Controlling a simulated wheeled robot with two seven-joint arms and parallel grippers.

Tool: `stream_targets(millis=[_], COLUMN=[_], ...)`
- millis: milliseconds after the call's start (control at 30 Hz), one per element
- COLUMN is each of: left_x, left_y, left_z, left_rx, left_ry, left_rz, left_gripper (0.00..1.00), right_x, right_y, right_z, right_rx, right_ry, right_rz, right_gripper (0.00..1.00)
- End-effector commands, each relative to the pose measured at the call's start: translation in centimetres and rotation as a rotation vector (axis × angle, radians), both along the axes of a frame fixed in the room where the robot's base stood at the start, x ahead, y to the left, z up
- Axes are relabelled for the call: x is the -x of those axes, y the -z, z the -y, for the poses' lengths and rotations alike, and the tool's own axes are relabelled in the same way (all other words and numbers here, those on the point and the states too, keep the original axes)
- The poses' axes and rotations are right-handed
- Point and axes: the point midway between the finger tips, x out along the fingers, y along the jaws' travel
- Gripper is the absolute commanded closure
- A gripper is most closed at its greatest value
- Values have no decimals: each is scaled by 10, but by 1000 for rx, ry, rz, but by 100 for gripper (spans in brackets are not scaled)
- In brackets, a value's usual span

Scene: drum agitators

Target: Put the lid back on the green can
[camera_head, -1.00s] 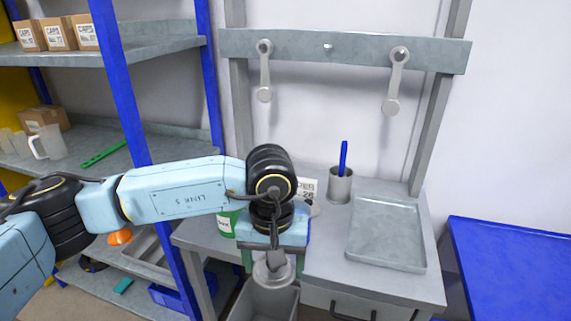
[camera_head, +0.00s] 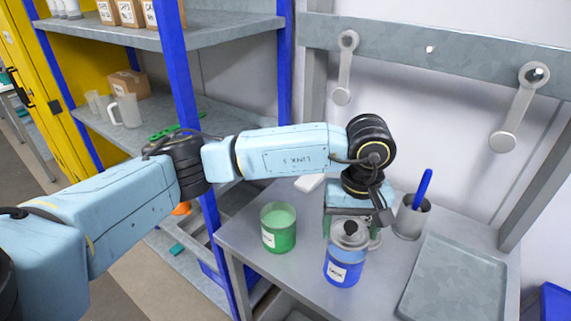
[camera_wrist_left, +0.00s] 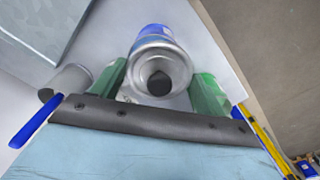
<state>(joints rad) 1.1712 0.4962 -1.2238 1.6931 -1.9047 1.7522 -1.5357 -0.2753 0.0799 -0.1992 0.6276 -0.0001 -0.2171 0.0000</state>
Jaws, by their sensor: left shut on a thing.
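The green can (camera_head: 279,230) stands open on the grey bench, with green contents visible at its mouth. A grey metal lid (camera_head: 350,238) with a black knob overlaps the top of a blue can (camera_head: 343,270) to its right. My left gripper (camera_head: 350,222) is shut on the lid; its green fingers are partly hidden behind it. In the left wrist view the lid (camera_wrist_left: 160,72) sits between the two green fingers (camera_wrist_left: 160,86), with the blue can beyond it. I cannot tell whether the lid touches the blue can. My right gripper is out of view.
A grey cup (camera_head: 411,218) with a blue-handled tool stands right of the gripper. A shallow grey tray (camera_head: 455,285) lies at the bench's right. A shelf with a blue post (camera_head: 186,90) stands left. The bench between the two cans is clear.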

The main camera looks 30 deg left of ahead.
Motion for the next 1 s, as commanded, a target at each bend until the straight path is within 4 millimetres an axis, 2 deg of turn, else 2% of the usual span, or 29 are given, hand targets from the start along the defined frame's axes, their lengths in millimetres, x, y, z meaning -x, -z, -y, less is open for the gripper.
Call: stream_targets(millis=[33,200,300,400,500,667,1000], left_x=[-7,-22,-23,-22,-22,-22,-22], left_y=[-13,-25,-29,-30,-29,-24,3], left_z=[-22,-98,-135,-160,-171,-174,-173], left_rx=[0,-8,-9,-8,-7,-5,-6], left_ry=[-158,-692,-927,-1078,-1152,-1175,-1170], left_rz=[-7,-7,-5,-2,-2,0,-1], left_gripper=[48,48,48,48,48,48,48], right_x=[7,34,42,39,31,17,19], right_y=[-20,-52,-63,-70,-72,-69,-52], right_z=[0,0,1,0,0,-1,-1], right_rx=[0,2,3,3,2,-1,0], right_ry=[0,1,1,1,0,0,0], right_rz=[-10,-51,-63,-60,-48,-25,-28], right_gripper=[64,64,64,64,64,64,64])
